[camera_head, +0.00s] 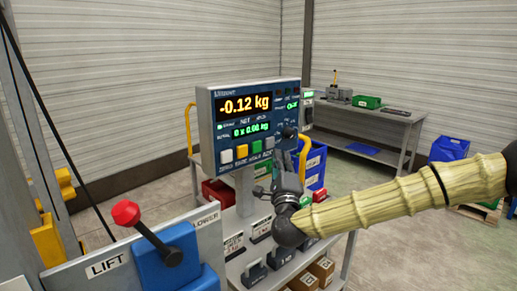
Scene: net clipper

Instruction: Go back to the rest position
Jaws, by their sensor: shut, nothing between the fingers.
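My gripper (289,134) is shut and empty. The panel reads -0.12 kg, with a smaller green 0 x 0.00 kg line below. White, orange and green buttons (241,151) run along its bottom. My arm reaches in from the right edge in a tan segmented sleeve.
A red-knobbed lever (126,213) on a blue block stands at lower left by LIFT and LOWER labels. A cart shelf (233,228) with dark weights and cartons lies below my gripper. A grey workbench (372,118) and blue bins (450,148) stand behind. Floor at right is partly clear.

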